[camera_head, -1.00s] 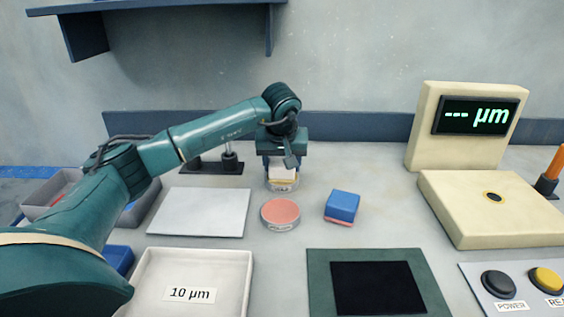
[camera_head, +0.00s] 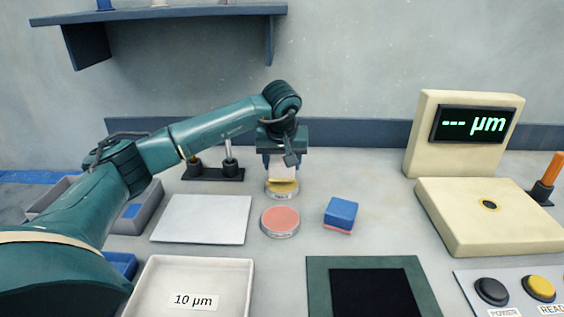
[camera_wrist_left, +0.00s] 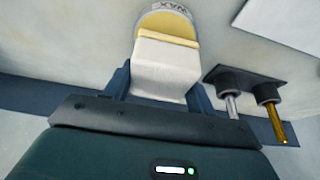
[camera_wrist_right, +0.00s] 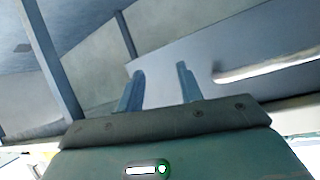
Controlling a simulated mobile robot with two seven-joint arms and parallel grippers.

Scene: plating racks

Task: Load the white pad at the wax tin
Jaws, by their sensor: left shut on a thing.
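The wax tin (camera_head: 282,193) is a small round tin with yellow wax, standing behind a pink tin in the head view. Its "WAX" label shows in the left wrist view (camera_wrist_left: 165,15). My left gripper (camera_head: 283,170) is shut on the white pad (camera_wrist_left: 160,70), a white block held directly over the wax. The pad's lower edge is at or just above the yellow surface; I cannot tell if they touch. My right gripper (camera_wrist_right: 160,88) shows only in its wrist view, with its fingers apart and nothing visible between them.
A pink tin (camera_head: 280,222) and a blue block with a pink underside (camera_head: 341,214) stand in front. A grey plate (camera_head: 201,219), a "10 µm" tray (camera_head: 235,275) and a dark green mat (camera_head: 318,285) lie nearby. The gauge (camera_head: 490,215) stands right.

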